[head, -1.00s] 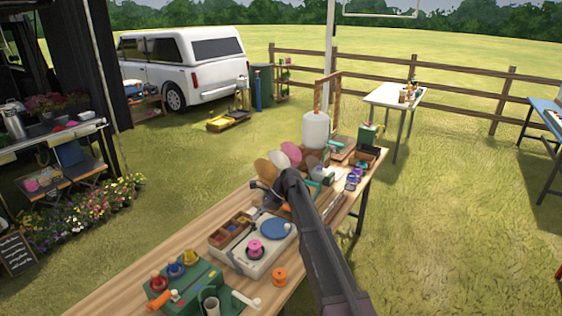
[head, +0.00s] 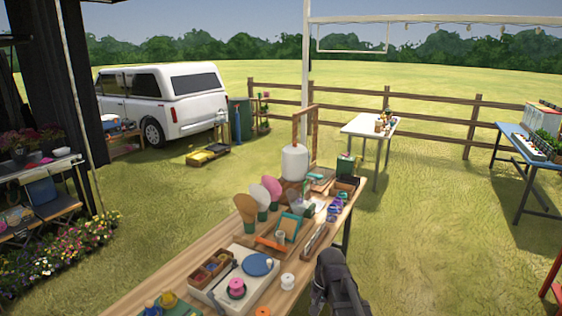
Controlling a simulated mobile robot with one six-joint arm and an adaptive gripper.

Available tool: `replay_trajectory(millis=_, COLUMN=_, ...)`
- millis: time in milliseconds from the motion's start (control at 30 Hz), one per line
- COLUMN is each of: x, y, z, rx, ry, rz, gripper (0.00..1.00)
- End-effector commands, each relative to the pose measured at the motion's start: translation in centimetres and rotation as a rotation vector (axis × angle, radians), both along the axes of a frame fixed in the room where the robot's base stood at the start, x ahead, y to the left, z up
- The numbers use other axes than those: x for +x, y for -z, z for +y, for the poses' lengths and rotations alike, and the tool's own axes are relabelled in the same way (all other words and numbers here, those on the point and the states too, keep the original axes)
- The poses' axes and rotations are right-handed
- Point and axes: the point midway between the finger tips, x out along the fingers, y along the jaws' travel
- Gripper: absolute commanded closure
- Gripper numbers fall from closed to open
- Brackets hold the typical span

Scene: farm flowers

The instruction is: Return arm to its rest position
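My gripper (head: 322,300) and the dark end of my arm show at the bottom of the head view, beside the right edge of the long wooden table (head: 180,262). The arm stands clear of the items on the table. The fingers are dark and partly cut off by the frame's lower edge, so I cannot tell whether they are open or shut. I see nothing clearly held.
The table holds paddle-shaped items (head: 246,207), a white cylinder (head: 295,163), a white device with a blue disc (head: 258,265) and spools (head: 236,288). A white table (head: 368,127) and a blue table (head: 520,145) stand farther off. Open grass lies right of the table.

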Motion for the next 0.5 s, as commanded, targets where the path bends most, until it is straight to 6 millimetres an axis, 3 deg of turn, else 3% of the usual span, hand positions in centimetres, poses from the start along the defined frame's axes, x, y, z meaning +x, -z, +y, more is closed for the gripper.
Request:
replay_trajectory(millis=33, x=-2.4, y=0.1, z=-1.5, rx=-0.03, ry=-0.051, rz=-0.015, gripper=1.0)
replay_trajectory(millis=200, x=-6.1, y=0.3, z=-4.8, rx=-0.117, ry=-0.218, rz=-0.045, gripper=1.0)
replay_trajectory(millis=333, x=-7.6, y=0.3, z=-6.2, rx=-0.156, ry=-0.295, rz=-0.052, gripper=1.0)
replay_trajectory(millis=500, x=-8.0, y=0.3, z=-7.0, rx=-0.173, ry=-0.327, rz=-0.054, gripper=1.0)
